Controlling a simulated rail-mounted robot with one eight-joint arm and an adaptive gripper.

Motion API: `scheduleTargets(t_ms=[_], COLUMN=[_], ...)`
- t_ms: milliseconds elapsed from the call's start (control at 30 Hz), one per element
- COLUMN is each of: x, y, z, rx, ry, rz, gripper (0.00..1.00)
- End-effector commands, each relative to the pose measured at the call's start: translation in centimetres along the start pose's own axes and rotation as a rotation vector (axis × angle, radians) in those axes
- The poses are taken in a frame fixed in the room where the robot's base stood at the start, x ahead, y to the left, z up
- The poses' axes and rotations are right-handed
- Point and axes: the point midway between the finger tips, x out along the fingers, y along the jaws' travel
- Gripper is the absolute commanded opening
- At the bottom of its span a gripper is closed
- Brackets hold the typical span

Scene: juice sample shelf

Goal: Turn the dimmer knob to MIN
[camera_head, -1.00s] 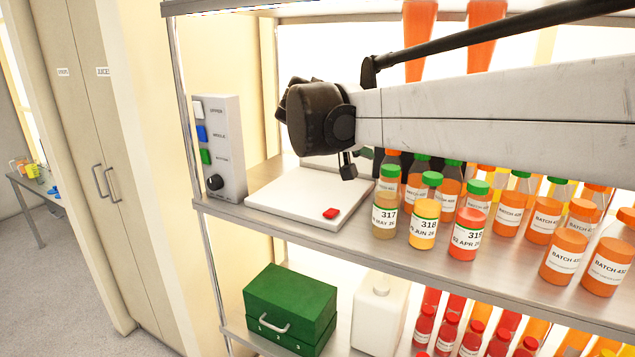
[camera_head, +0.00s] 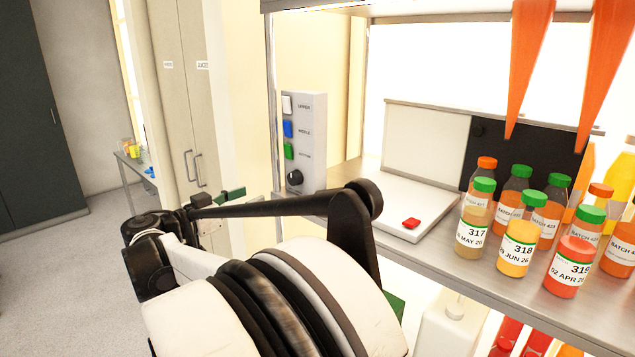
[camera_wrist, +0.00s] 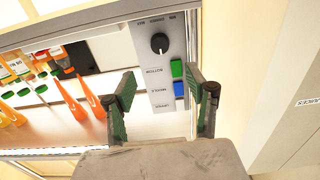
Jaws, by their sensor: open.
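The dimmer knob (camera_wrist: 159,43) is a round black knob on a grey control panel (camera_wrist: 154,87). In the wrist view, the panel appears upside down, with the knob above the green and blue buttons. A small light mark shows on the knob, but I cannot tell its exact setting. In the head view, the knob (camera_head: 295,177) is at the panel's lower end. My gripper (camera_wrist: 162,71) is open and empty, its green-padded fingers spread on either side of the panel's button area. In the wrist picture, the fingertips lie below the knob, apart from it.
The shelf (camera_head: 455,262) holds a white device with a red button (camera_head: 411,223) and several juice bottles, including bottle 317 (camera_head: 475,220). A tall cabinet (camera_head: 188,90) is left of the shelf.

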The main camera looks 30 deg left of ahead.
Motion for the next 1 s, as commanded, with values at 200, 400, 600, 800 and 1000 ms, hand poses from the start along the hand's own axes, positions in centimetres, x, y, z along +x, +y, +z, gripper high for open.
scheduleTargets(t_ms=[200, 400, 600, 800, 1000], x=[2.5, 6.2, 9.9, 12.5, 13.6], y=[0.1, 0.1, 0.1, 0.1, 0.1], z=[-0.1, -0.1, -0.1, -0.1, 0.0], rx=[0.001, 0.0, -0.001, -0.001, -0.001], ry=[0.0, -0.001, -0.001, -0.001, -0.001], rz=[0.003, 0.002, 0.003, 0.002, 0.0], gripper=[0.5, 0.5, 0.5, 0.5, 0.5])
